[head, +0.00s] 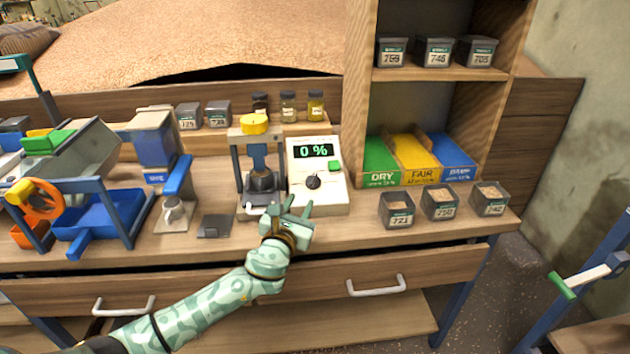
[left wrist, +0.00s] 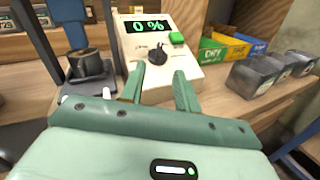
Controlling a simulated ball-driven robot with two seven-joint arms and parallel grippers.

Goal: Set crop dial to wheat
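The white meter box (head: 319,197) stands on the bench with a green "0 %" display, a green button (head: 335,166) and a black crop dial (head: 313,181). In the left wrist view the dial (left wrist: 157,54) sits below the display, with small marks around it too small to read. My left gripper (head: 291,207) is just in front of the meter, low and near the bench edge. Its two fingers (left wrist: 158,90) are apart with nothing between them, and the dial lies beyond their tips. My right gripper is not in view.
A small press with a yellow knob (head: 254,124) stands directly left of the meter. Green, yellow and blue bins (head: 416,172) and sample boxes (head: 398,221) are to the right. A dark flat pad (head: 214,226) lies left. A drawer handle (head: 376,287) sticks out below.

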